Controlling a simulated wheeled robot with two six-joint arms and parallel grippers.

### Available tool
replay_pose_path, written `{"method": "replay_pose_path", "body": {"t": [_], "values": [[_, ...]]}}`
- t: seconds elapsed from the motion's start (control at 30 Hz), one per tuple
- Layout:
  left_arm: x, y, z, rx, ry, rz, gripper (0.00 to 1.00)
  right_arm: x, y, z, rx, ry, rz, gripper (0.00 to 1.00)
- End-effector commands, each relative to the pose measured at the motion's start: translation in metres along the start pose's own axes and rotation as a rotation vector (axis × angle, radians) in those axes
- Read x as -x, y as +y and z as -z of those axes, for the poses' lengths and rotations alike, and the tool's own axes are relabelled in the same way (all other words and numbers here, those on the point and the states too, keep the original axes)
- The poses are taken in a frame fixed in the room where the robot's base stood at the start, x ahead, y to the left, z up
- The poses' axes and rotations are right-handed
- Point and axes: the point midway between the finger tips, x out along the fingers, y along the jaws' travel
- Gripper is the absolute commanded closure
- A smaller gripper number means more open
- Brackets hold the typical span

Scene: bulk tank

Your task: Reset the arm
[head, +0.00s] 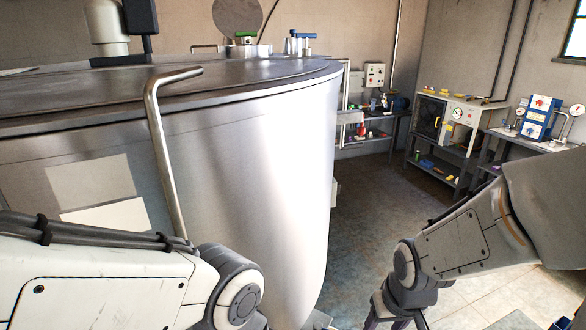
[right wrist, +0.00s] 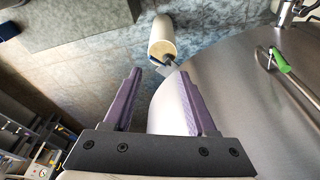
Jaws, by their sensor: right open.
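My right arm comes in from the right in the head view and bends down at the wrist. My right gripper (head: 390,320) is only partly seen at the bottom edge there. In the right wrist view my right gripper (right wrist: 161,72) is open, with two purple-lined fingers apart and nothing between them. My left arm lies across the lower left of the head view, in front of the tank; its gripper is out of the picture.
A large steel tank (head: 260,170) fills the left and middle, with a bent metal handrail (head: 160,150) before it. Its steel surface (right wrist: 250,80) also shows in the right wrist view. Equipment benches stand along the back right, including a white cabinet (head: 458,115). Floor (head: 375,200) is clear between.

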Motion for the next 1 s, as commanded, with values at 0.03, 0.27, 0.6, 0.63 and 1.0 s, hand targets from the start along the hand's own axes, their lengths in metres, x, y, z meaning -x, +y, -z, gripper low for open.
{"method": "replay_pose_path", "body": {"t": [0.03, 0.27, 0.6, 0.63, 1.0], "values": [[-0.004, 0.000, 0.000, 0.000, 0.000, 0.000, 0.50, -0.001, -0.008, -0.002, 0.024, -0.004, 0.008, 0.43], [-0.015, -0.001, -0.001, 0.000, 0.000, 0.000, 0.50, 0.004, -0.045, -0.020, 0.140, -0.039, 0.045, 0.43], [-0.039, -0.003, -0.002, 0.000, 0.000, 0.000, 0.50, 0.021, -0.112, -0.082, 0.430, -0.128, 0.120, 0.43], [-0.041, -0.003, -0.002, 0.000, 0.000, 0.000, 0.50, 0.023, -0.117, -0.089, 0.459, -0.137, 0.127, 0.43], [-0.046, -0.003, -0.003, 0.000, 0.000, 0.000, 0.50, 0.035, -0.131, -0.121, 0.578, -0.185, 0.150, 0.43]]}}
